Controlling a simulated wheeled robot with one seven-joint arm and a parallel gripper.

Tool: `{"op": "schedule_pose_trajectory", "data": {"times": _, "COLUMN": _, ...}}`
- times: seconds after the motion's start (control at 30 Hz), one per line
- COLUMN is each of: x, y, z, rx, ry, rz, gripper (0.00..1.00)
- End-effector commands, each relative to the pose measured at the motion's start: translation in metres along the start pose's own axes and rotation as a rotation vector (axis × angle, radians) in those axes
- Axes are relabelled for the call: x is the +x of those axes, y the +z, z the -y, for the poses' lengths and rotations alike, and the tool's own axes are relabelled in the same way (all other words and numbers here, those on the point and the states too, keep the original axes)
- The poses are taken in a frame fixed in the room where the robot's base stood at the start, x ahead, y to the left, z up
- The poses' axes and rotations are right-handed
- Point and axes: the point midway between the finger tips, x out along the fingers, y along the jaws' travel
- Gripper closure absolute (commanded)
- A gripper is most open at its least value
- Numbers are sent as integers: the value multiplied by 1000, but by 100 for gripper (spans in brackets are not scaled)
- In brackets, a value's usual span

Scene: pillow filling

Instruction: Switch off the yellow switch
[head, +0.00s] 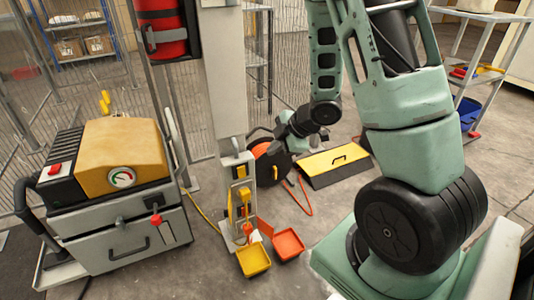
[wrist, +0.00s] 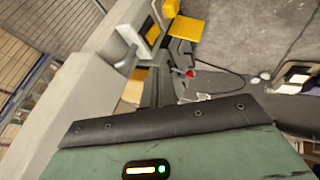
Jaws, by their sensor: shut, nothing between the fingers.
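A grey post (head: 226,90) carries a pale switch box (head: 238,170) with a yellow switch (head: 240,171) on its front. A second yellow part (head: 245,195) sits lower on the box. In the wrist view, a yellow piece in a pale frame (wrist: 151,33) shows on the post (wrist: 85,70); I cannot tell which of the two it is. My gripper (head: 281,129) is shut and empty, to the right of the post and higher than the yellow switch. Its dark fingers show in the wrist view (wrist: 165,82). I see no contact with the switch; its setting is too small to tell.
A yellow-topped machine (head: 123,150) with a gauge stands left. A red cylinder (head: 163,28) hangs beside the post. Yellow (head: 253,260) and red (head: 288,244) trays lie at the post's foot. A cable reel (head: 270,165) and a yellow-black box (head: 335,163) stand behind.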

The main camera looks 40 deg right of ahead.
Motion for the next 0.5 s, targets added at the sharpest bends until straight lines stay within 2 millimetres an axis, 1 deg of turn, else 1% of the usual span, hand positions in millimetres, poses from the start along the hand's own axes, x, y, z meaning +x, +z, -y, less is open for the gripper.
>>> {"op": "schedule_pose_trajectory", "data": {"times": 0.1, "x": 20, "y": 1, "z": 13, "rx": 8, "ry": -27, "rz": 1, "gripper": 100}}
{"op": "schedule_pose_trajectory", "data": {"times": 0.23, "x": 40, "y": 2, "z": 24, "rx": 15, "ry": -45, "rz": 6, "gripper": 100}}
{"op": "schedule_pose_trajectory", "data": {"times": 0.37, "x": 50, "y": 4, "z": 31, "rx": 15, "ry": -52, "rz": 13, "gripper": 100}}
{"op": "schedule_pose_trajectory", "data": {"times": 0.5, "x": 53, "y": 5, "z": 32, "rx": 16, "ry": -51, "rz": 16, "gripper": 100}}
